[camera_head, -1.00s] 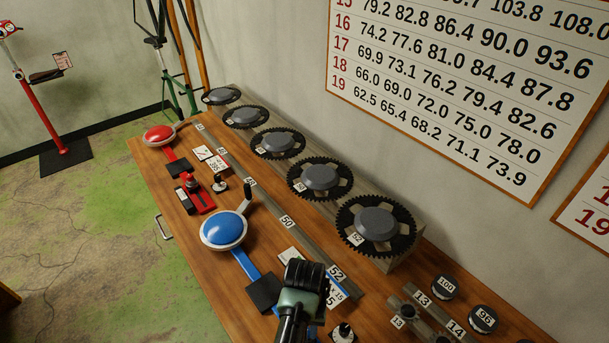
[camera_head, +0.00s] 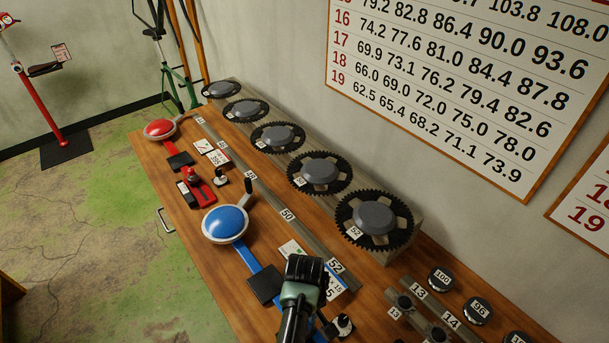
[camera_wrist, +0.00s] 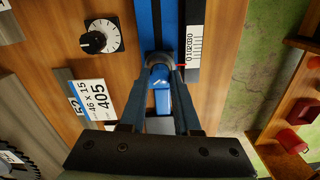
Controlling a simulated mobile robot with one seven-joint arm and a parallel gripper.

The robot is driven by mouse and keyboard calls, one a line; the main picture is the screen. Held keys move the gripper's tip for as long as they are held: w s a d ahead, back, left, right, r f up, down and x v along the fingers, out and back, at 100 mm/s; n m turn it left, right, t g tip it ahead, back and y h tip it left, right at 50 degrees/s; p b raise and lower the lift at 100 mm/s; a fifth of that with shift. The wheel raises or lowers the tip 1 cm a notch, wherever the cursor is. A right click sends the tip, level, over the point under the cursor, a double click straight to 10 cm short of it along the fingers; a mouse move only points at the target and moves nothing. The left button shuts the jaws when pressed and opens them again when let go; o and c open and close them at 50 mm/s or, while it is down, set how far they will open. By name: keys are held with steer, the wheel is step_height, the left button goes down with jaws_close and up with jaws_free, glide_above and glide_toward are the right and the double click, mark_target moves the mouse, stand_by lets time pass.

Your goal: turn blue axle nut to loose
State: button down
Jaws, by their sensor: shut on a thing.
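In the wrist view my gripper (camera_wrist: 160,68) has its two fingers closed together on the blue axle nut (camera_wrist: 162,84), at a round grey end piece on the blue rail (camera_wrist: 153,20). The fingers partly cover the nut, so its exact turn cannot be read. A white scale (camera_wrist: 195,46) with a red pointer lies beside the rail. In the head view my gripper (camera_head: 303,272) is over the near end of the blue fixture, below the blue disc (camera_head: 225,223); its fingertips and the nut are hidden there.
A black knob on a white dial (camera_wrist: 93,42) and a card marked 405 (camera_wrist: 93,101) lie close by. In the head view, several dark chainrings (camera_head: 373,221) line the back of the wooden bench (camera_head: 205,275). Grey numbered bars (camera_head: 424,292) lie at right.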

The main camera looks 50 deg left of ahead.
steer(key=shift+w+r, duration=0.1)
stand_by(0.3)
steer(key=c, duration=0.6)
jaws_free()
step_height(320, 180, up, 13)
steer(key=shift+f+b, duration=0.1)
steer(key=shift+b, duration=0.6)
